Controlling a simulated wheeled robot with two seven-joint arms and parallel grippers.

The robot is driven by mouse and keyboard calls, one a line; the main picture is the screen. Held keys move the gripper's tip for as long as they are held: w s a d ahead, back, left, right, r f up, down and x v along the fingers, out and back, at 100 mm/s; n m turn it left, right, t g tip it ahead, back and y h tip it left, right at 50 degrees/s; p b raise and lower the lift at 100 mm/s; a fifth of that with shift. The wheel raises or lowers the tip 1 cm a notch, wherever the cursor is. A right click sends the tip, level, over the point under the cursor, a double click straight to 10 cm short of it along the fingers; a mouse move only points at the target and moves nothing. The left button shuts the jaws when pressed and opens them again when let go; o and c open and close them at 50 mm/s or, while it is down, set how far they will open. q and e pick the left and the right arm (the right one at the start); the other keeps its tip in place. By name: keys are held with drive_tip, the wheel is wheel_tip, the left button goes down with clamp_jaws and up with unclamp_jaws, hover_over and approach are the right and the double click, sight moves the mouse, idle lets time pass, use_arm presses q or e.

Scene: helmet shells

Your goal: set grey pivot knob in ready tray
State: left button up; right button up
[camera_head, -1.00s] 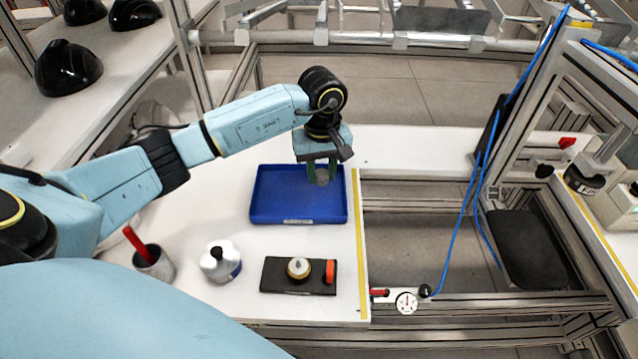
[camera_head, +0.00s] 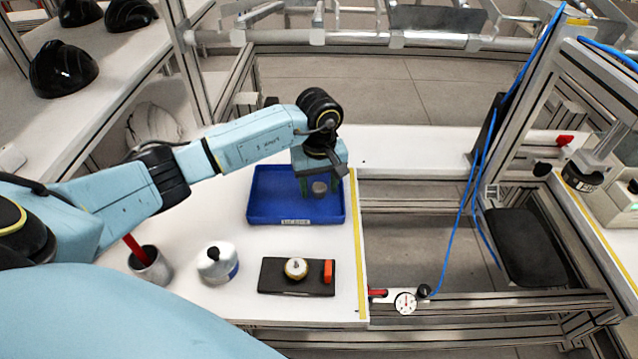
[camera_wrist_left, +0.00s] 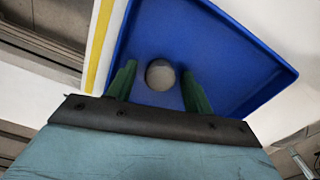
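The grey pivot knob (camera_head: 319,187) is a small round grey piece at the right part of the blue tray (camera_head: 265,211). My left gripper (camera_head: 320,186) is over the tray, pointing down, with its green fingers on both sides of the knob. In the left wrist view the knob (camera_wrist_left: 160,75) shows between the two fingertips (camera_wrist_left: 158,78), with a narrow gap on each side. The gripper looks open. The knob seems to rest on the tray floor, though its underside is hidden. My right gripper is not in view.
A black plate (camera_head: 270,286) with a round cream-and-brass piece (camera_head: 296,268) and an orange block (camera_head: 328,271) lies in front of the tray. A white bottle (camera_head: 217,263) and a grey cup (camera_head: 151,266) stand left. A yellow strip (camera_head: 357,245) marks the table's right edge.

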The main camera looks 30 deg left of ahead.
sight(319, 185)
use_arm(q)
drive_tip(key=shift+r, duration=0.1)
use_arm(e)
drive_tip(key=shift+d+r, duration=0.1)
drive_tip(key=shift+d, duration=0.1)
use_arm(q)
drive_tip(key=shift+r, duration=0.25)
wheel_tip(319, 185, up, 12)
drive_tip(key=p, duration=0.1)
drive_tip(key=shift+f, duration=0.2)
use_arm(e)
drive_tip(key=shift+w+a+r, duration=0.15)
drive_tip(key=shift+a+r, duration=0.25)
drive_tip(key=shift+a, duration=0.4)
